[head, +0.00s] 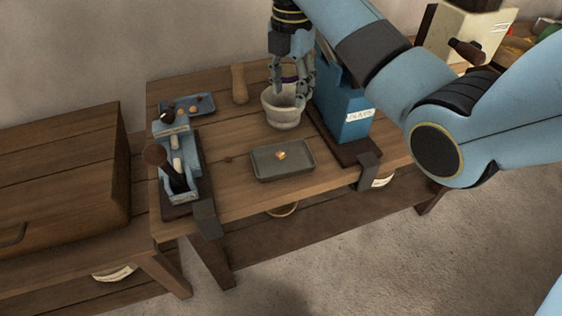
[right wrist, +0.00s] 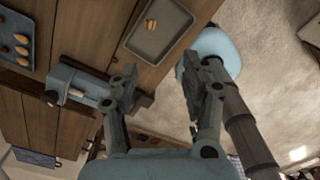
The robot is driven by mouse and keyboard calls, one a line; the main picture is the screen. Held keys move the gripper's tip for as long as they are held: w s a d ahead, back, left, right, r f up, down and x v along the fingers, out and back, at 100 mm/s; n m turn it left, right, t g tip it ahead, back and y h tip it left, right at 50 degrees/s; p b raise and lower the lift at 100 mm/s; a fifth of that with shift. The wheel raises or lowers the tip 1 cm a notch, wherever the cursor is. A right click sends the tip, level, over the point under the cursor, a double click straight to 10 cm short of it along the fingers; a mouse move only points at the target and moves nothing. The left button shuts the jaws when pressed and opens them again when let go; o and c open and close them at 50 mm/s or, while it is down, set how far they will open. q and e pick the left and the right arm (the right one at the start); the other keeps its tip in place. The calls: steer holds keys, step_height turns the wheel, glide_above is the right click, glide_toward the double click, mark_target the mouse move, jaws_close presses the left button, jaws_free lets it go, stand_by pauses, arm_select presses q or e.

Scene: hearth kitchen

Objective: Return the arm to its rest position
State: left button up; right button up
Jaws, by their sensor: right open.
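My right arm comes in from the right in the head view. Its gripper (head: 291,88) points down at the back of the wooden bench, in front of or over the grey mortar (head: 284,114); the exact gap cannot be told. In the right wrist view the two fingers of this gripper (right wrist: 164,82) stand wide apart with nothing held between them. My left gripper is not in view.
A grey tray (head: 265,173) with a small tan piece (head: 281,155) lies mid-bench. A blue lever press (head: 182,183) and a small blue tray (head: 203,103) stand left. A blue labelled box (head: 345,122) stands close right of the gripper. A wooden cylinder (head: 239,84) stands behind.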

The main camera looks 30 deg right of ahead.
steer(key=shift+r, duration=0.35)
steer(key=s+f+m+b, duration=0.5)
steer(key=s+f+m, duration=0.2)
steer(key=s+f, duration=0.8)
steer(key=s+f+m+b, duration=0.4)
steer(key=s+f+m, duration=0.3)
steer(key=s+f, duration=0.9)
steer(key=s+f+m+b, duration=0.5)
steer(key=s+f, duration=1)
steer(key=f, duration=1.2)
steer(key=m, duration=0.3)
steer(key=shift+s+d+f+t+h+b, duration=0.15)
steer(key=shift+s+f+t+h+b, duration=0.05)
steer(key=shift+s+t+h+b, duration=0.2)
